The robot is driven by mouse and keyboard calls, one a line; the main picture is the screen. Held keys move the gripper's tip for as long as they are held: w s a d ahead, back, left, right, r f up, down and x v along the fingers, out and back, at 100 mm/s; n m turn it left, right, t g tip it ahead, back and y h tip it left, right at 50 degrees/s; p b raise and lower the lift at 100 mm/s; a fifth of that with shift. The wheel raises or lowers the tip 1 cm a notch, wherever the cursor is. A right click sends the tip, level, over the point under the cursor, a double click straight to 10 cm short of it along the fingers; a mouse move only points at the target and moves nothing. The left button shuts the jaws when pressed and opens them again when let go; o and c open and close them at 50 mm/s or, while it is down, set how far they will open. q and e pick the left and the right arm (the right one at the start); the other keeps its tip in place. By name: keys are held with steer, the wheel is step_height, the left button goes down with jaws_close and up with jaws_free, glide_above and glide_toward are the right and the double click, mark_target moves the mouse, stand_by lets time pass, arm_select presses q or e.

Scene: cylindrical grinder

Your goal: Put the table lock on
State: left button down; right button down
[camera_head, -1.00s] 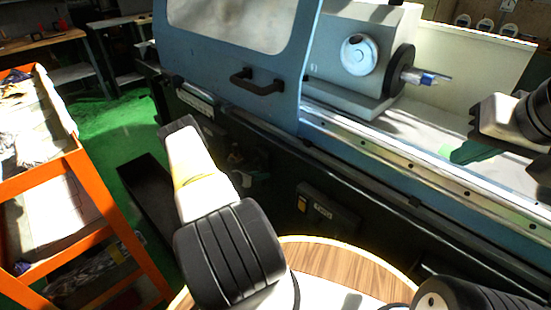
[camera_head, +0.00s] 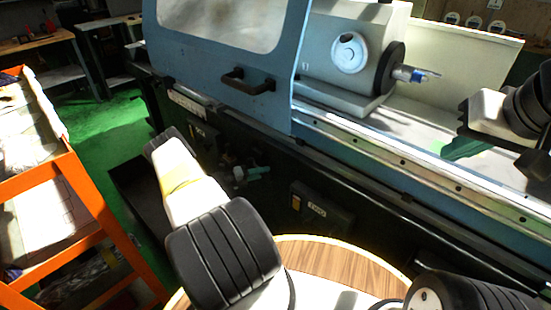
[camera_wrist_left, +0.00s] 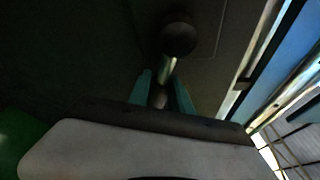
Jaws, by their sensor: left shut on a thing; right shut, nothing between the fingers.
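The table lock shows in the left wrist view as a dark ball knob (camera_wrist_left: 178,36) on a short metal rod, against the dark machine front. My left gripper (camera_wrist_left: 161,94) has its teal fingers on either side of the rod, below the knob, shut on it. In the head view a teal finger of my left gripper (camera_head: 258,172) shows small against the machine's dark lower front; the lock itself is hard to make out there. My right gripper (camera_head: 461,148) is at the right, over the machine's table, its green fingers shut and empty.
The blue grinder has a sliding door with a black handle (camera_head: 248,84) and a long rail (camera_head: 380,150) along its front. A control box (camera_head: 320,207) sits on the dark front. An orange shelf cart (camera_head: 70,190) stands at the left. A round wooden top (camera_head: 335,262) is close below.

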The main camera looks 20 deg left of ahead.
arm_select(q)
steer(key=shift+s+d+r+n+t+h, duration=0.1)
steer(key=shift+r+n+t+h, duration=0.4)
steer(key=shift+r+n, duration=0.75)
steer(key=shift+f+n, duration=0.15)
steer(key=shift+n, duration=0.2)
steer(key=c, duration=1.2)
jaws_free()
steer(key=shift+o, duration=0.2)
steer(key=v, duration=0.7)
steer(key=shift+s+a, duration=0.25)
steer(key=shift+a, duration=0.05)
